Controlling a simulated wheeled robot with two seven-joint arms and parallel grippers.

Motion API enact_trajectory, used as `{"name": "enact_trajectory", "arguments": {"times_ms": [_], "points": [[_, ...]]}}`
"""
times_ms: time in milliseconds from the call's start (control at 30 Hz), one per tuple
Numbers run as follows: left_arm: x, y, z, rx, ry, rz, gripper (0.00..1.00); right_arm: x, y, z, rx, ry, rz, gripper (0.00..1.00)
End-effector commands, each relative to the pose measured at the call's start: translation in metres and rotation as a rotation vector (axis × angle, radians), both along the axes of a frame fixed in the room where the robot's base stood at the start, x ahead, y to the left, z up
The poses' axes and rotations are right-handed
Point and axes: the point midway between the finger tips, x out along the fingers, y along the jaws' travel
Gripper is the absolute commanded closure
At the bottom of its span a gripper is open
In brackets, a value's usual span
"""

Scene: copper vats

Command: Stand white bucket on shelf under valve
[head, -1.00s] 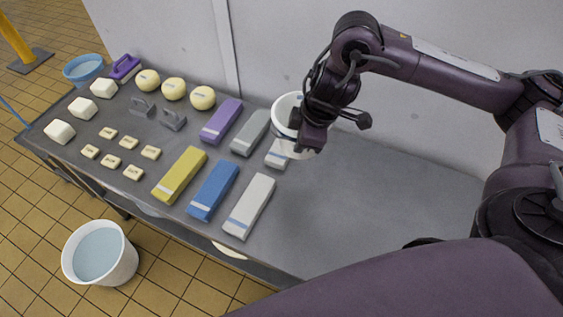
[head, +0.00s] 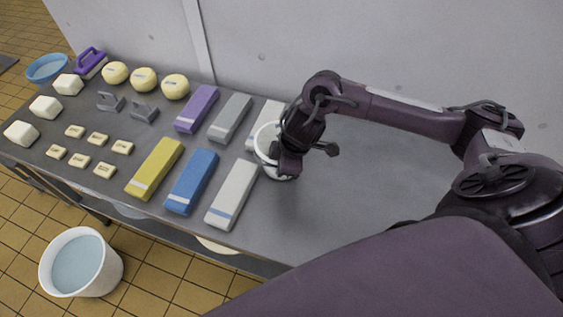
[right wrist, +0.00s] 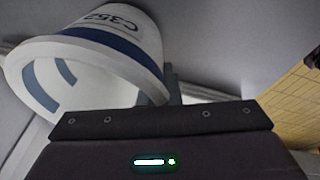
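A small white bucket (head: 266,146) with a blue band is at my right gripper (head: 286,168) in the head view, over the grey table. Its open mouth faces up there, and my gripper hides part of it. In the right wrist view the bucket (right wrist: 120,45) shows dark lettering "C352", with its rim beside a grey finger of my right gripper (right wrist: 162,88). The gripper appears shut on the bucket's wall; the contact is mostly hidden. I cannot tell whether the bucket touches the table. My left gripper, the valve and the shelf under it are not in view.
The table (head: 340,195) holds a near white block (head: 233,193), a blue block (head: 192,180), a far white block (head: 266,117), several other blocks and small pieces. A larger white bucket (head: 78,262) of water stands on the tiled floor. The table's right part is clear.

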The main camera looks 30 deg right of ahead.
Motion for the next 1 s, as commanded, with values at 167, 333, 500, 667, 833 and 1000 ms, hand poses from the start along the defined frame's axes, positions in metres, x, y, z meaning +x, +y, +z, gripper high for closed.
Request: {"name": "enact_trajectory", "arguments": {"times_ms": [167,333,500,667,833,1000], "points": [[0.0,0.0,0.0,0.0,0.0,0.0,0.64,0.001,0.0,-0.005,0.0,-0.002,0.001,1.0],[0.0,0.0,-0.001,0.0,0.0,0.0,0.64,0.001,0.0,-0.005,0.0,-0.002,0.001,1.0],[-0.001,0.0,-0.001,0.001,0.002,-0.001,0.64,0.0,0.0,-0.008,0.0,-0.001,0.0,0.87],[-0.001,0.0,-0.001,0.001,0.002,-0.001,0.64,0.0,0.0,-0.008,0.0,-0.001,0.0,0.75],[-0.001,0.0,-0.001,0.001,0.003,-0.001,0.64,0.0,0.0,-0.007,0.0,-0.001,0.0,0.75],[-0.002,0.001,0.0,0.001,0.003,-0.001,0.64,0.0,-0.001,0.004,0.002,-0.005,0.002,0.75]]}}
